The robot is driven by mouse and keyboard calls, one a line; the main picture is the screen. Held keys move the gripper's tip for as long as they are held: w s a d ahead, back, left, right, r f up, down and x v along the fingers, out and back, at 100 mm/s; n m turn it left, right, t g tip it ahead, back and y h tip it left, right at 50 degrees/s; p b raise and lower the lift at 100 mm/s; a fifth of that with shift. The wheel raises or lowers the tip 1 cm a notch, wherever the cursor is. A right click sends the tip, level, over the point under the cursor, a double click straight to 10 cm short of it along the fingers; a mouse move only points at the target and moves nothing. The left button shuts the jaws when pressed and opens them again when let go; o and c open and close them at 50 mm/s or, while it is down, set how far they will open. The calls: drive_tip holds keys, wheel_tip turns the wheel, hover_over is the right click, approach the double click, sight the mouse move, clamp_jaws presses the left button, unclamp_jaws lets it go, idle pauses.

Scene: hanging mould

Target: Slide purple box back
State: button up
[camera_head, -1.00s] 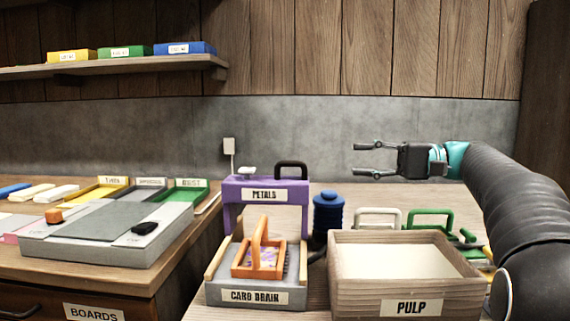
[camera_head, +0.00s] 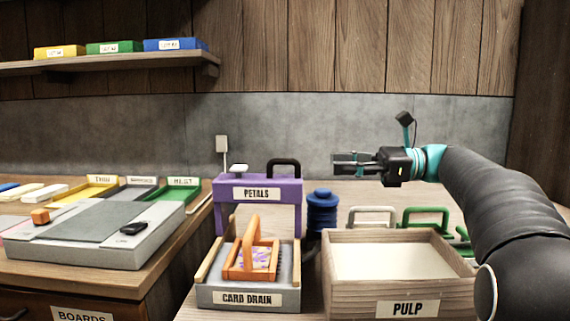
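The purple box (camera_head: 259,193), labelled PETALS, stands behind the grey CARD DRAIN tray (camera_head: 248,298). It has a black handle (camera_head: 284,163) and a small white knob (camera_head: 238,168) on top, and its lower front is partly hidden by an orange-handled frame. My gripper (camera_head: 345,164) is in the air to the right of the purple box, apart from it. Its fingers point left. They look closer together than before and hold nothing visible, but one finger may hide the other.
The orange frame (camera_head: 239,262) sits in the drain tray. A dark blue ribbed bottle (camera_head: 321,213) stands right of the purple box. The wooden PULP box (camera_head: 455,284) is at the front right, with white and green handles behind it. The left counter holds a grey press (camera_head: 95,258).

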sight(296, 163)
drive_tip(key=a, duration=1.2)
drive_tip(key=shift+w+b, duration=0.1)
drive_tip(key=shift+b, duration=0.3)
clamp_jaws()
